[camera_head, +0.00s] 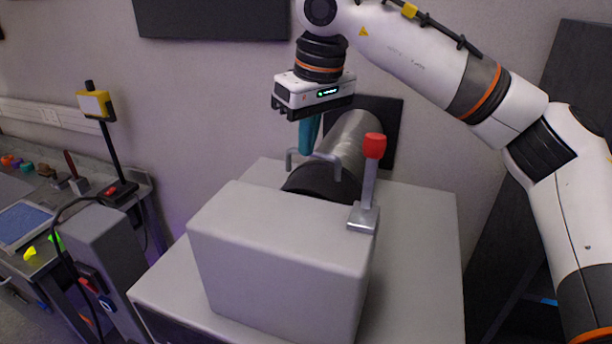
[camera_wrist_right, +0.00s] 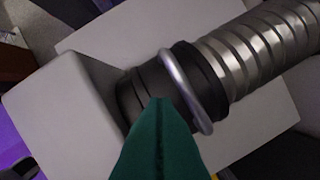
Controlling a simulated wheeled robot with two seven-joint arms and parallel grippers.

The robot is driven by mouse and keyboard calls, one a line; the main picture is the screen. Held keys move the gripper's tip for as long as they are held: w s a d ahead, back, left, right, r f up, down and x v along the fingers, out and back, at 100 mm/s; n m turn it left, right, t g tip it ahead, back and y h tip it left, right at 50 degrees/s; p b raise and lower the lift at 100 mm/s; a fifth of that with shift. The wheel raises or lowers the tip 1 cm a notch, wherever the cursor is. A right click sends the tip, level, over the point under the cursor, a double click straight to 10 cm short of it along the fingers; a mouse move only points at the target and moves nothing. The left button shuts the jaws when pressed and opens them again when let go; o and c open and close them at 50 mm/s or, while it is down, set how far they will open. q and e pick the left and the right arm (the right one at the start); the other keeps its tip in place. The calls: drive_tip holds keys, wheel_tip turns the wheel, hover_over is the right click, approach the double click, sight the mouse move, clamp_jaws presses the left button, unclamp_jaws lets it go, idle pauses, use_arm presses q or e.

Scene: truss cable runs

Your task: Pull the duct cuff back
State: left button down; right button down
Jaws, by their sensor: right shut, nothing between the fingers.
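The duct cuff (camera_head: 308,181) is a black sleeve between the grey box and the ribbed silver duct. A grey metal bar handle (camera_head: 318,156) arches over it. In the right wrist view the black cuff (camera_wrist_right: 137,92) meets the pale box, and the handle (camera_wrist_right: 178,78) curves across it. My right gripper (camera_head: 308,148) points down from above, its teal fingers at or just behind the handle; contact cannot be told. In the wrist view its fingers (camera_wrist_right: 160,105) are together and empty, close to the handle. My left gripper is not in view.
The grey box (camera_head: 270,225) stands on a pale table (camera_head: 420,230). A red-knobbed lever (camera_head: 374,147) rises from its right corner. The silver duct (camera_head: 355,135) runs back to a black wall plate (camera_head: 388,118). A cluttered bench (camera_head: 130,180) is at left. Table right of the box is clear.

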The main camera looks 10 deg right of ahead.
drive_tip(key=r+p, duration=0.2)
drive_tip(key=r, duration=0.1)
drive_tip(key=r+p, duration=0.1)
drive_tip(key=shift+s+a+r, duration=0.25)
drive_tip(key=shift+s, duration=0.1)
